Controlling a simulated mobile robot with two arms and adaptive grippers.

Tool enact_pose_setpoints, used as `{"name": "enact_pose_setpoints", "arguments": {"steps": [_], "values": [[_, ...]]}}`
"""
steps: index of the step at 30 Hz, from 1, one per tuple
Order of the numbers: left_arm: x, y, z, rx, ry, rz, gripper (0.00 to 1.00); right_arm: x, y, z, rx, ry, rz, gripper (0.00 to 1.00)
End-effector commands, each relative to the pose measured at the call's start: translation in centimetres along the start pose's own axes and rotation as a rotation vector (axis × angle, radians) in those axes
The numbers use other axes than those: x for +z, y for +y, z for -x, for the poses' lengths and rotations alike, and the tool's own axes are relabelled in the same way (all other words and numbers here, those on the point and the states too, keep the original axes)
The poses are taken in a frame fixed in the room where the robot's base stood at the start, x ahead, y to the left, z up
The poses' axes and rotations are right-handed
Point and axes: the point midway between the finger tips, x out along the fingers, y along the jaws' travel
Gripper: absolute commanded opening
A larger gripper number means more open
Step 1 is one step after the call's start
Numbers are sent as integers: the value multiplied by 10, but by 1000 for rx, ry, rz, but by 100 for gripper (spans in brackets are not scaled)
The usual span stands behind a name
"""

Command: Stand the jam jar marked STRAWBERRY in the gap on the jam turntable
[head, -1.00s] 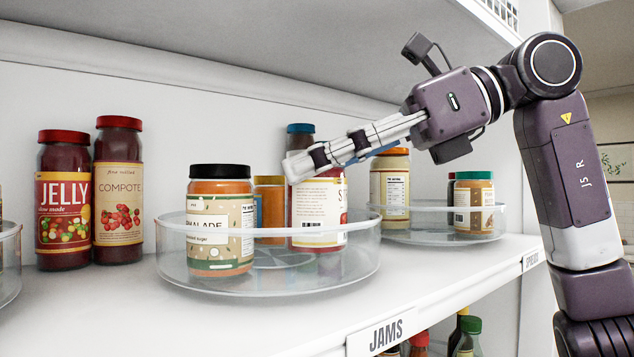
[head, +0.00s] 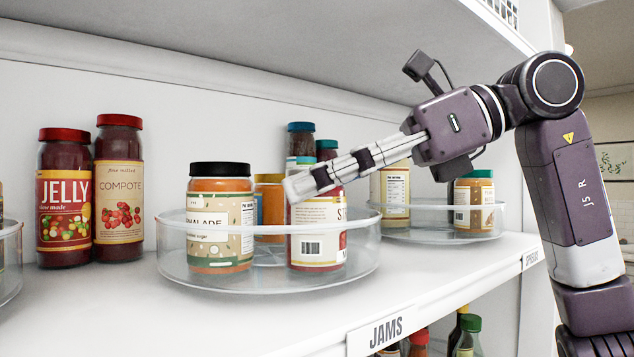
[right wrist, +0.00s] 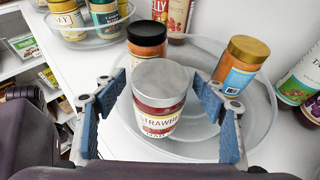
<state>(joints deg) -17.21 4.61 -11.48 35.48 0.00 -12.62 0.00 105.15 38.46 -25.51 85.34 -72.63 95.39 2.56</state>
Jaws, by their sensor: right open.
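The STRAWBERRY jam jar (head: 318,245), dark red with a pale label and a grey lid, stands upright on the clear jam turntable (head: 195,278), near its front right. It also shows in the right wrist view (right wrist: 158,100), where its label reads "STRAWB". My right gripper (right wrist: 165,112) is open, with a blue-padded finger on each side of the jar and visible space between. In the head view the right gripper (head: 305,183) reaches in from the right over the jar's top and hides its lid. The turntable also holds a black-lidded marmalade jar (head: 220,220) and a gold-lidded jar (head: 268,205). My left gripper is out of view.
Jelly (head: 65,200) and compote (head: 119,190) jars stand left of the turntable. Blue- and teal-lidded jars (head: 300,142) stand behind it. Another turntable (head: 440,236) with jars is to the right. The upper shelf hangs above; the front strip is labelled JAMS (head: 386,330).

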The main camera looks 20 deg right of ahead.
Motion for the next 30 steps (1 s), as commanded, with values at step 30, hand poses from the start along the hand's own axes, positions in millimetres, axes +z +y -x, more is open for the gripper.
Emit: {"name": "enact_pose_setpoints", "arguments": {"steps": [30], "values": [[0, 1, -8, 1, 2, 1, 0, 3, 0, 121, 1, 1, 0, 65]]}}
